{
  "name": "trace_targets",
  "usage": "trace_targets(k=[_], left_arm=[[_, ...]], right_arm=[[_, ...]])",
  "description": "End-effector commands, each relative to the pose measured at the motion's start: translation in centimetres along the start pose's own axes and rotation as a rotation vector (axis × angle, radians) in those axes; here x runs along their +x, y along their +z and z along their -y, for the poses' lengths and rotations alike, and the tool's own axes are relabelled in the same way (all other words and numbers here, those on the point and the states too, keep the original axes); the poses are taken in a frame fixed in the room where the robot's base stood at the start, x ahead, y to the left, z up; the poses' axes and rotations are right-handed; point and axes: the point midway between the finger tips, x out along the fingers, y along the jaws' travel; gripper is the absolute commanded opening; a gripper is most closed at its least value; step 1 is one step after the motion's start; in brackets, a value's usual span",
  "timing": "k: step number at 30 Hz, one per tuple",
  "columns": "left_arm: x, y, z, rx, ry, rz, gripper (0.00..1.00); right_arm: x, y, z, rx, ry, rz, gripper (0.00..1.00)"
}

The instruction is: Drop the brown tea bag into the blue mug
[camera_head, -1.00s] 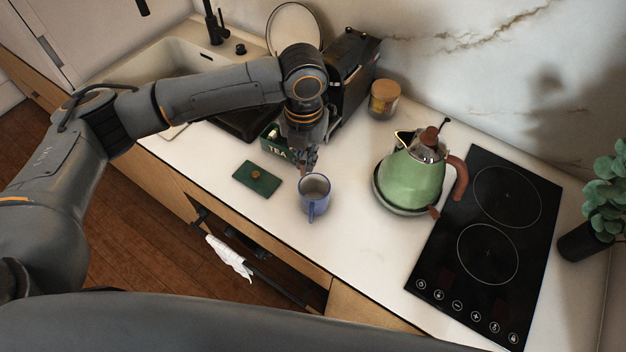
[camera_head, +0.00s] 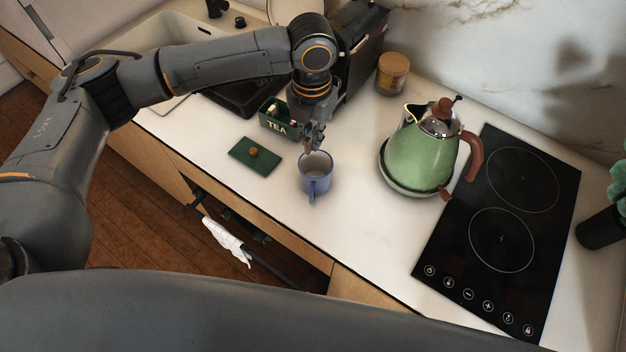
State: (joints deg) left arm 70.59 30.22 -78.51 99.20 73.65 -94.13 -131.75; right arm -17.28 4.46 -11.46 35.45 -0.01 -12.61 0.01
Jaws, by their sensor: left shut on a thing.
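The blue mug (camera_head: 316,183) stands upright on the white counter, its handle toward the front edge. My left gripper (camera_head: 312,146) points down just above the mug's back rim. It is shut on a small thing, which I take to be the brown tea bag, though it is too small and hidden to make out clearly. The green TEA box (camera_head: 272,122) stands open behind and left of the mug, with small packets inside. Its green lid (camera_head: 255,156) with a gold knob lies flat on the counter. My right gripper does not show.
A green kettle (camera_head: 418,160) on its base stands right of the mug, with a black cooktop (camera_head: 500,230) beyond it. A jar (camera_head: 392,74) stands at the back wall. A sink and a dark appliance (camera_head: 362,55) are behind my arm. The counter in front of the kettle is clear.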

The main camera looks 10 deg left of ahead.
Motion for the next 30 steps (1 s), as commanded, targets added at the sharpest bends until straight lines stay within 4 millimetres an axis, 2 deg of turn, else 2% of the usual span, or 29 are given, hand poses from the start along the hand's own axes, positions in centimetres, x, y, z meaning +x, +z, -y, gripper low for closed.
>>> trace_targets(k=[8, 9, 12, 23, 26, 30], left_arm=[[0.1, 0.0, 0.0, 0.0, 0.0, 0.0, 0.0], [0.1, 0.0, 0.0, 0.0, 0.0, 0.0, 0.16], [0.1, 0.0, 0.0, -0.001, 0.0, 0.0, 0.35], [-0.4, 0.0, 0.0, -0.001, -0.001, 0.002, 0.35], [-1.6, 0.0, 0.0, -0.001, -0.001, 0.002, 0.35], [-4.4, 0.0, 0.0, 0.0, -0.002, 0.005, 0.35]], right_arm=[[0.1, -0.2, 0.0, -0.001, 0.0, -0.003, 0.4], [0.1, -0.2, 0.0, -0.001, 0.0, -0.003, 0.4], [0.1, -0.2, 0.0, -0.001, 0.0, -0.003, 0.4], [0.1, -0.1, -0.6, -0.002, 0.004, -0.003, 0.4], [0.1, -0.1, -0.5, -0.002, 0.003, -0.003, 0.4], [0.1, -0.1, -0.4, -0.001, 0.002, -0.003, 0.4]])
